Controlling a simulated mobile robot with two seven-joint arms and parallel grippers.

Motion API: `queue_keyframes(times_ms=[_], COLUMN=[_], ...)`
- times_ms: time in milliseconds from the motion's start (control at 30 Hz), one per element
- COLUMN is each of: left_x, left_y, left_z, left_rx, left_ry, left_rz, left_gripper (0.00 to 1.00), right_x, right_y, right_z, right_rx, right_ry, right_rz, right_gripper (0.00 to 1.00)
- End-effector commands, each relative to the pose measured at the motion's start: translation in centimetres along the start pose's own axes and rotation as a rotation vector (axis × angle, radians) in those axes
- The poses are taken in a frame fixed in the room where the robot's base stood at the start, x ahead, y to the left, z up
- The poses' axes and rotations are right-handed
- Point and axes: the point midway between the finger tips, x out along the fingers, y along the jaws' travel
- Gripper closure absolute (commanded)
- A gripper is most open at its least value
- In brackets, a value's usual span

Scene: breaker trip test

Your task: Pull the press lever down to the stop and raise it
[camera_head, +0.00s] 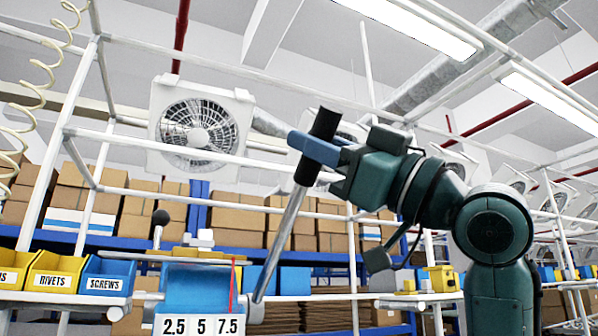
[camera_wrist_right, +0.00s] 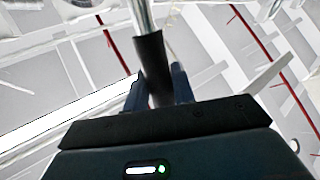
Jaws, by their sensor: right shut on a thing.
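The press lever (camera_head: 283,234) is a long silver rod with a black grip (camera_head: 325,124) at its top. It stands raised, tilted to the right as it rises from the blue press (camera_head: 196,278). My left gripper is not in view.
A scale marked 2.5, 5 and 7.5 (camera_head: 201,326) sits at the press front with a red pointer (camera_head: 232,288). Yellow and blue bins (camera_head: 55,271) stand at left. White frame bars (camera_head: 215,150) cross behind the lever. Boxes (camera_head: 238,219) fill the shelves behind.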

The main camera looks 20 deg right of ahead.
Motion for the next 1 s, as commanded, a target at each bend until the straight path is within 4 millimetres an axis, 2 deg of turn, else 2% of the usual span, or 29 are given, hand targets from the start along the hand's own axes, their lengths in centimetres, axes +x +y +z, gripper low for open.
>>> queue_keyframes(times_ms=[33,100,233,400,1000], left_x=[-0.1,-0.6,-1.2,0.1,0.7], left_y=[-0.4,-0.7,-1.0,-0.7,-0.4], left_z=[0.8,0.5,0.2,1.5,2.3], left_rx=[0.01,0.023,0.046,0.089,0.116], left_ry=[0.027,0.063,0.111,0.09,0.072], left_rz=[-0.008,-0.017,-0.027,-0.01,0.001], left_gripper=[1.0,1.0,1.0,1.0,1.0], right_x=[-1.6,-2.7,-4.3,-5.6,-6.3], right_y=[-1.1,-1.8,-2.9,-3.8,-4.5], right_z=[0.8,1.0,1.3,1.6,1.8], right_rx=[-0.022,-0.047,-0.087,-0.121,-0.147], right_ry=[0.033,0.071,0.132,0.186,0.219], right_rz=[0.003,0.006,0.01,0.014,0.012], right_gripper=[1.0,1.0,1.0,1.0,1.0])
